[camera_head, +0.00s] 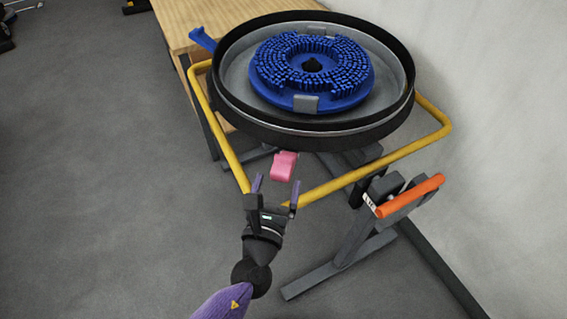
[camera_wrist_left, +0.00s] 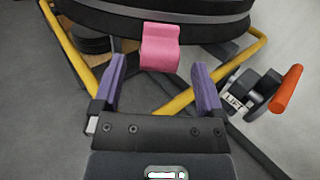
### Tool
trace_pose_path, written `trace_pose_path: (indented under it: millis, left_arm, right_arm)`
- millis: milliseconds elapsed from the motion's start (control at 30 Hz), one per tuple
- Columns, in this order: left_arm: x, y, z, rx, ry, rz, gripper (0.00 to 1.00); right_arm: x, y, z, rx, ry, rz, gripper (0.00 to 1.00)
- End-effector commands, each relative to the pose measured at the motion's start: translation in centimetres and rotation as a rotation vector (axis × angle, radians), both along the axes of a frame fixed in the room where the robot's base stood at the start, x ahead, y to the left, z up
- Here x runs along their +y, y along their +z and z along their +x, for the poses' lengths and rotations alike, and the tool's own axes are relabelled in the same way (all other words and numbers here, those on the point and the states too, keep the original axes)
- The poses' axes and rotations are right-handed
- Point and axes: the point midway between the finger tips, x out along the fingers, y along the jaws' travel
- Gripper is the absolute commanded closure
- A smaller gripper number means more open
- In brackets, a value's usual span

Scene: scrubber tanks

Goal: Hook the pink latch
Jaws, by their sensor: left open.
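The pink latch (camera_head: 284,166) hangs at the front lower edge of the round black-rimmed scrubber head (camera_head: 313,133). It looks like a small bent tab. My left gripper (camera_head: 277,183) is open and empty, just below and in front of the latch, with its purple fingers pointing up toward it. In the left wrist view the latch (camera_wrist_left: 160,47) sits ahead of the open gripper (camera_wrist_left: 162,80), roughly centred between the two fingers and beyond their tips. The gap to the latch is hard to judge. My right gripper is not in view.
A yellow tube frame (camera_head: 343,184) surrounds the scrubber head and passes close to my left gripper. A blue brush (camera_head: 312,72) sits in the head. An orange lever (camera_head: 410,195) stands to the right. A wooden table (camera_head: 190,17) is behind; the floor at left is clear.

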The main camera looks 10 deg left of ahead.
Motion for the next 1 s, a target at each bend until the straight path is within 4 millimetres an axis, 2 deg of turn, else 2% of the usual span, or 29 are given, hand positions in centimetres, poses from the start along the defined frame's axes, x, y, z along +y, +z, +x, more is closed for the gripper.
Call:
trace_pose_path:
  millis: [100, 233, 367, 600, 667, 1000]
  left_arm:
    - [-0.2, 0.0, 2.5, -0.001, 0.001, -0.002, 0.09]
    - [-0.3, -0.1, 4.3, 0.0, 0.001, -0.001, 0.09]
    - [-0.3, -0.1, 5.1, 0.002, 0.0, -0.001, 0.09]
    - [-0.4, 0.0, 5.2, 0.002, 0.0, -0.001, 0.09]
    - [-0.4, 0.0, 5.2, 0.002, 0.0, -0.001, 0.19]
    - [-0.3, 0.0, 5.2, 0.002, 0.0, -0.001, 0.91]
  right_arm:
    - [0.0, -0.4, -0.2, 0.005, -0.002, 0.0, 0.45]
    - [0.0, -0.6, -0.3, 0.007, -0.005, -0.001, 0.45]
    - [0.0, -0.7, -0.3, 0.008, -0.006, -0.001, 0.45]
    - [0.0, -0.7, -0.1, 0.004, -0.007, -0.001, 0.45]
    - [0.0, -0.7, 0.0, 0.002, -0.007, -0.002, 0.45]
    - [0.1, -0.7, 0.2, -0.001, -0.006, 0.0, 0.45]
